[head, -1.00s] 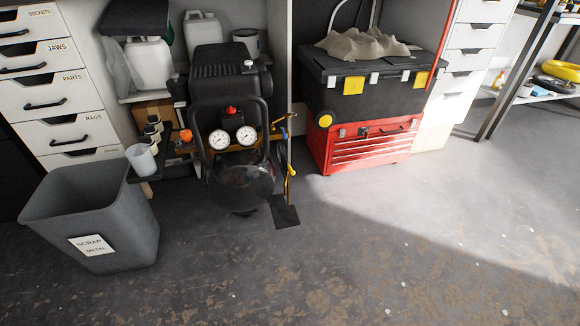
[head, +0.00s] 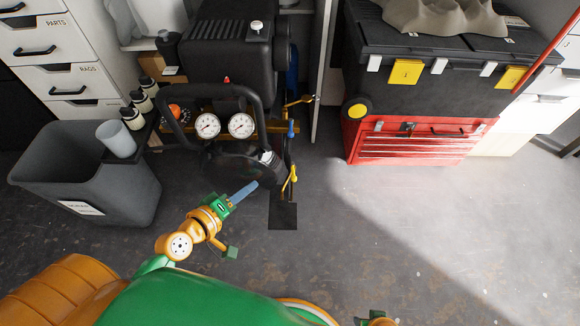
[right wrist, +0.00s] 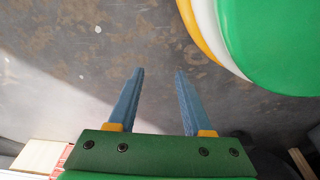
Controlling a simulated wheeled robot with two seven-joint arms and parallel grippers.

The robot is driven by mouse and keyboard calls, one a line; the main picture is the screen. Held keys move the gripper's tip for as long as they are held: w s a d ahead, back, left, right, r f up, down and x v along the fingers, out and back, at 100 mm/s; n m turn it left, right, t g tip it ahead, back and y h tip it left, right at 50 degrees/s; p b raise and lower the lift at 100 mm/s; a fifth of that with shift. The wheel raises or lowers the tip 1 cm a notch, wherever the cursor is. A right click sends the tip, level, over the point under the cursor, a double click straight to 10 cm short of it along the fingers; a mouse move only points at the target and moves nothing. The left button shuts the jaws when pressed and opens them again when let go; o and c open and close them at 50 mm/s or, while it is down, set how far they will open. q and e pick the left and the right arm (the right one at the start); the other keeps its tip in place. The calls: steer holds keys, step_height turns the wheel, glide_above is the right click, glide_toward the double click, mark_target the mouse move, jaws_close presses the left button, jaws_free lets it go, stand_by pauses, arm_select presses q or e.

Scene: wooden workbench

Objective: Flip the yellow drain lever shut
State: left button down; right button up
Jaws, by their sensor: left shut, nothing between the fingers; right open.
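The yellow drain lever (head: 289,180) sits low on the upright pipe at the right of the black air compressor (head: 232,160), tilted, just above a dark plate on the floor. My left gripper (head: 254,185) is shut and empty. Its blue fingers point up and right at the lever, with a short gap between in the head view. In the right wrist view my right gripper (right wrist: 158,75) is open with nothing between its blue fingers, over bare floor.
Two gauges (head: 224,125) face forward on the compressor. A grey scrap bin (head: 120,195) stands left. A red tool chest (head: 410,145) with a black toolbox (head: 420,95) on top stands right. A dark plate (head: 283,215) lies under the pipe. Floor to the right is clear.

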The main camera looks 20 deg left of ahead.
arm_select(q)
steer(key=b, duration=0.3)
glide_toward(291, 167)
steer(key=w, duration=0.3)
steer(key=shift+w+d+f+b, duration=0.2)
steer(key=shift+d+f+b, duration=0.1)
steer(key=shift+f, duration=0.15)
steer(key=shift+w+d+f+b, duration=0.15)
steer(key=shift+w+d+f, duration=0.1)
steer(key=shift+f, duration=0.2)
steer(key=shift+w+d+f, duration=0.1)
steer(key=shift+d+f, duration=0.15)
steer(key=shift+d, duration=0.2)
arm_select(e)
steer(key=w+a+r, duration=0.1)
steer(key=w+r, duration=0.3)
steer(key=r, duration=0.3)
steer(key=shift+r+t, duration=0.3)
steer(key=shift+r, duration=0.05)
steer(key=shift+w, duration=0.15)
